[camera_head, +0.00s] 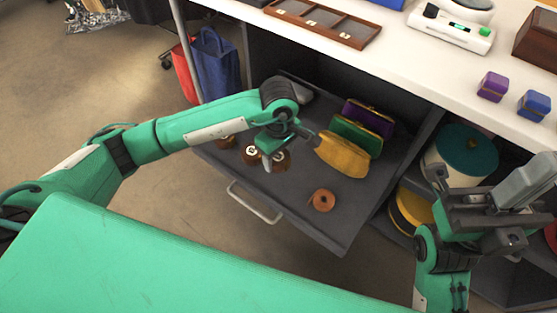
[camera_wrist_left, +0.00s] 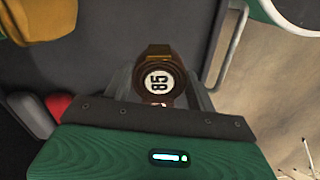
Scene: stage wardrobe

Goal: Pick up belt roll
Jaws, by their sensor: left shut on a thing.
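An orange-brown coil that looks like a rolled belt (camera_head: 322,200) lies flat in the open drawer, apart from my grippers. My left gripper (camera_head: 272,158) reaches down into the drawer, left of this coil. It is shut on a brown round piece with a white number disc (camera_wrist_left: 159,82), seen between its fingers in the left wrist view. Similar brown pieces (camera_head: 225,142) sit beside it; the gripper partly covers some of them. My right gripper (camera_head: 487,205) is at the right, away from the drawer's contents; its jaw gap is unclear.
The grey drawer (camera_head: 335,238) is pulled out, with its handle (camera_head: 253,203) in front. Yellow (camera_head: 343,155), green (camera_head: 357,135) and purple (camera_head: 369,117) purses stand behind the coil. A white counter (camera_head: 400,70) overhangs the drawer's back. Blue and red bags (camera_head: 215,62) hang left.

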